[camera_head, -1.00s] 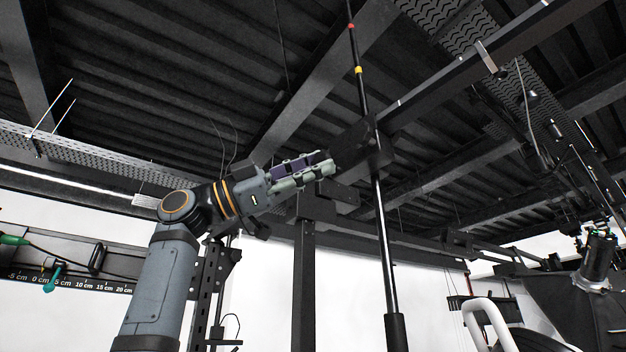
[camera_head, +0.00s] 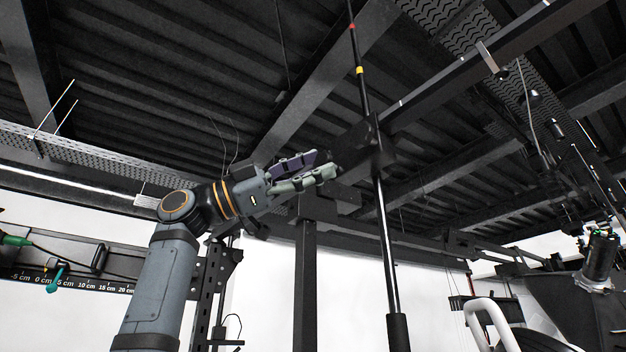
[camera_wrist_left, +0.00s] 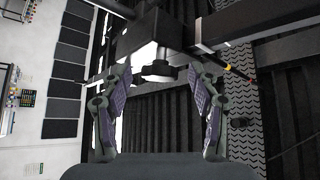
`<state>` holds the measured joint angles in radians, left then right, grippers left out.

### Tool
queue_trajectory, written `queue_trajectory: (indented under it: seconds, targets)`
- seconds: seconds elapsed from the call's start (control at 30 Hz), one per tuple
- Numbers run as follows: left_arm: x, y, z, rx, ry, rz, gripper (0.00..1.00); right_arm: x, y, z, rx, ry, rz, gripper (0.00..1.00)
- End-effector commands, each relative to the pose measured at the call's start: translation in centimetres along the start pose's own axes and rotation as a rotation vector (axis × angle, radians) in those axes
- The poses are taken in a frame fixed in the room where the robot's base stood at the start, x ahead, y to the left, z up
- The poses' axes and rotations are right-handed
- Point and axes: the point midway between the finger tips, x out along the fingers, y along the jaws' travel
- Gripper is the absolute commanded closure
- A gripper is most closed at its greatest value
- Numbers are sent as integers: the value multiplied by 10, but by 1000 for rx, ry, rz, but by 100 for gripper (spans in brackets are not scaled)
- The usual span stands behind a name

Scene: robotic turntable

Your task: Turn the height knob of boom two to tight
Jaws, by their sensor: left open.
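The height knob (camera_wrist_left: 158,72) is a dark, lobed knob under a black clamp block in the left wrist view. My left gripper (camera_head: 327,164) is open, with its two fingers pointing up and right at the clamp block (camera_head: 366,146) on the upright pole (camera_head: 384,230). In the left wrist view the knob lies between the fingertips of the left gripper (camera_wrist_left: 158,76), with a gap on each side and no clear contact. In the head view I cannot make out the knob's outline against the dark block. My right gripper is not in view.
A long dark boom (camera_head: 465,75) runs up and right from the clamp. Beneath the gripper stands a dark post (camera_head: 305,270). A measuring rail with a centimetre scale (camera_head: 75,282) is at the lower left. A motor-like device (camera_head: 600,258) sits at the right.

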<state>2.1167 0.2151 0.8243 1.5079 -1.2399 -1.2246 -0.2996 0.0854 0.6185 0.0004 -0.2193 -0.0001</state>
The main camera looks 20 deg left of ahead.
Motion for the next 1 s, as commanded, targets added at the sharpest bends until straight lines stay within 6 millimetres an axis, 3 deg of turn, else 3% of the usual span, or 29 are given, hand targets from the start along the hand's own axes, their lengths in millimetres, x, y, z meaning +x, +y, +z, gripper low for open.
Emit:
queue_trajectory:
  seconds: [0.5, 0.7, 1.0]
  targets:
    - [-105, 0, 0, 1, -2, -2, 39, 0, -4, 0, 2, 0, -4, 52]
    - [-118, 0, -1, 2, 0, 0, 39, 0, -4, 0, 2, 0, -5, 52]
    - [-118, 0, -1, 1, 0, 0, 39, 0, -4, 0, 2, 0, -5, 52]
